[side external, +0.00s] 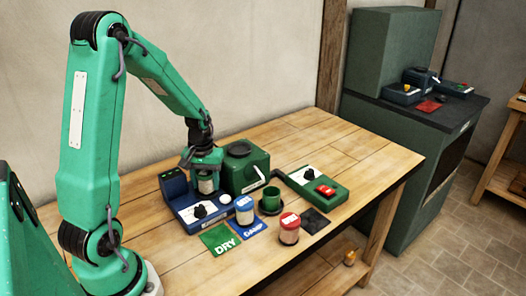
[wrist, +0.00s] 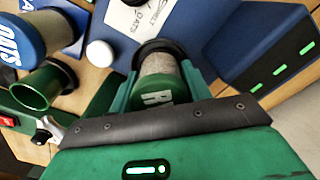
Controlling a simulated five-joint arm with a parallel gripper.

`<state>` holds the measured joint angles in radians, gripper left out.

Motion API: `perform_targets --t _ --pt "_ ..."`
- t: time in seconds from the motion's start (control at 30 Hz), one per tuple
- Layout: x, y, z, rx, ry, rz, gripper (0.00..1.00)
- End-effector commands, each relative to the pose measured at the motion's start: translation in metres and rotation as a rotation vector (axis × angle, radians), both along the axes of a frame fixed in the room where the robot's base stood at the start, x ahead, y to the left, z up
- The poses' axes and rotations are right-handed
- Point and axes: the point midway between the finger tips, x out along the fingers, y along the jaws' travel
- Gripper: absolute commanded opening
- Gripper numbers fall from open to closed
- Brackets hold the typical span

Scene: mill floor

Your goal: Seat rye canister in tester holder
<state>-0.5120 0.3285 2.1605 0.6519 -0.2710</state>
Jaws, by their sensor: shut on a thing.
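My gripper (wrist: 155,85) is shut on the rye canister (wrist: 160,68), which has a grey grainy body and a green band with a white letter R. The rest of its label is hidden by the jaws. In the side view, my gripper (side external: 205,165) points down and the canister (side external: 207,185) shows below it, over the back part of the blue tester (side external: 187,205). In the wrist view, a black ring (wrist: 150,47) shows at the canister's far end. I cannot tell whether the canister is inside the holder or just above it. The blue tester (wrist: 230,35) lies beyond.
A green machine (side external: 250,170) stands close right of my gripper. An oats canister (side external: 244,212), green cup (side external: 270,200), red-topped canister (side external: 289,230) and green device (side external: 318,186) stand further right. The table's back right is clear.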

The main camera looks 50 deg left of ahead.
Motion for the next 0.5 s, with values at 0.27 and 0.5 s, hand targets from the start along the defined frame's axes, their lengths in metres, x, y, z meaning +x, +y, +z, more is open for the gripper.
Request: perform_targets --t 0.27,0.5 --pt "0.0000 0.0000 -0.0019 0.000 0.000 0.000 0.57" --pt "-0.0002 -0.0001 -0.0017 -0.001 0.001 0.000 0.57"
